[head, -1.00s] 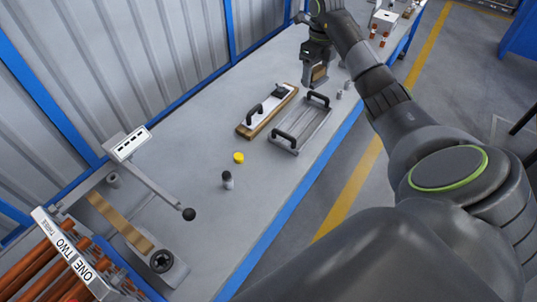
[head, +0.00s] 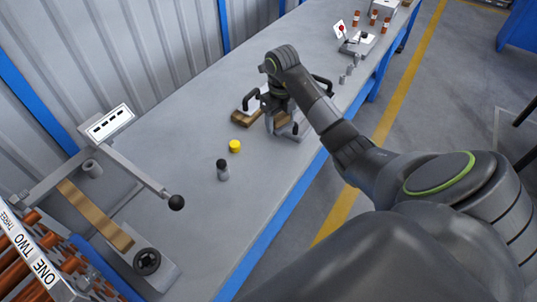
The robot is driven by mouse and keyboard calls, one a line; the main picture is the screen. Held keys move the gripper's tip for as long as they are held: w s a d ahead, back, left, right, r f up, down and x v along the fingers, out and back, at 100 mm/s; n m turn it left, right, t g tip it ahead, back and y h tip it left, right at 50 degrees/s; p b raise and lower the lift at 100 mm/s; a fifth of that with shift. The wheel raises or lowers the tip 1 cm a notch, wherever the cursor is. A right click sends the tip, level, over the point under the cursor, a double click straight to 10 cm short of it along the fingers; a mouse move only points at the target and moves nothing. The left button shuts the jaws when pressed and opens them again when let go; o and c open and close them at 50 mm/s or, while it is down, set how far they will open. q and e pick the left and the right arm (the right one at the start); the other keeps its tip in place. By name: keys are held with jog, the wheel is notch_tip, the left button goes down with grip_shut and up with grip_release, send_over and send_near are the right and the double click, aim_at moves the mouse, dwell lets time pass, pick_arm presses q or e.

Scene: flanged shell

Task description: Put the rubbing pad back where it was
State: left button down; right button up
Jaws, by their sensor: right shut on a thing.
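My right gripper (head: 275,126) is low over the bench, in front of the wooden board and the metal tray. It is shut on a small tan block, which I take to be the rubbing pad (head: 284,118). My gripper and arm hide part of the block, and I cannot tell whether it touches what lies below. The wooden board (head: 239,119) with a black handle shows only at its left end. The metal tray with black handles (head: 323,80) is mostly hidden behind my arm. My left gripper is not in view.
A yellow cap (head: 235,146) and a dark-topped grey bottle (head: 223,170) stand on the bench (head: 190,130). A lever device with a black knob (head: 176,202) stands at the left. The near-middle bench is clear.

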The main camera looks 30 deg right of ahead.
send_near(269, 167)
notch_tip(269, 167, down, 2)
jog(key=b, duration=0.6)
jog(key=shift+d+f+m, duration=0.1)
jog(key=shift+m, duration=0.3)
notch_tip(269, 167, down, 4)
jog(key=shift+s+r+p, duration=0.1)
jog(key=shift+r+p, duration=0.05)
jog(key=shift+p, duration=0.25)
jog(key=shift+f, duration=0.3)
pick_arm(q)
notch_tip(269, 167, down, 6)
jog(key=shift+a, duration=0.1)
pick_arm(e)
jog(key=shift+f, duration=0.2)
jog(key=o, duration=1)
jog(key=shift+c, duration=0.2)
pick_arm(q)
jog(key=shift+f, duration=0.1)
